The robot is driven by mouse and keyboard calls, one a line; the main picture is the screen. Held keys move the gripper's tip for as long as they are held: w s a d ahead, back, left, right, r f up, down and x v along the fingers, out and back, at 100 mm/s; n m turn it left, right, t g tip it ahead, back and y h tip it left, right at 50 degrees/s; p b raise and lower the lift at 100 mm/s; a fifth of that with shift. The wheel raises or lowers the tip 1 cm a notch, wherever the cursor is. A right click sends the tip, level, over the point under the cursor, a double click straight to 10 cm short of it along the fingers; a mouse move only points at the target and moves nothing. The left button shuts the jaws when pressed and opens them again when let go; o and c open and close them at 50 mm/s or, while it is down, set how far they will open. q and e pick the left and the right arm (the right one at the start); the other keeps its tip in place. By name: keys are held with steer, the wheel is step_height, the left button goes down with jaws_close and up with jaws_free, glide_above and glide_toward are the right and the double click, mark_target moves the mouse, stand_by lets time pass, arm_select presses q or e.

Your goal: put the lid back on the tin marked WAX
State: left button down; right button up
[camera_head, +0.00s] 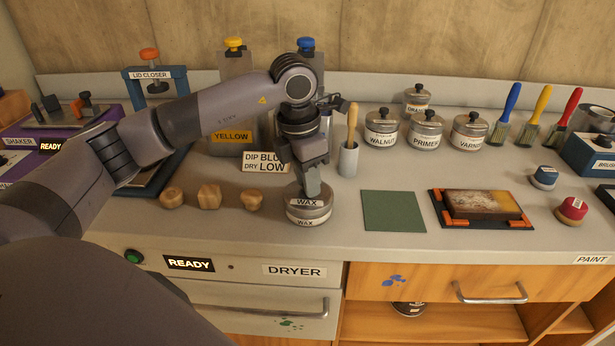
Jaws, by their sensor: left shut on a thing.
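My left gripper (313,188) points down over the tin marked WAX (307,221) on the counter and is shut on the lid (308,203). The lid is a metal disc with its own WAX label. It sits right at the tin's top, level or nearly so. I cannot tell whether it is fully seated or a little above the rim. The gripper hides the lid's knob. My right gripper is not in view.
Three wooden knobs (209,196) stand left of the tin. A brush holder (348,160) stands close behind on the right. A green mat (393,211) lies to the right, then an orange-cornered tray (439,211). Lidded tins (381,132) stand farther back. The counter's front edge is near.

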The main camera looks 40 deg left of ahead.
arm_select(q)
steer(key=shift+c, duration=1.9)
jaws_free()
steer(key=shift+r+p, duration=2.45)
steer(key=shift+r, duration=1.1)
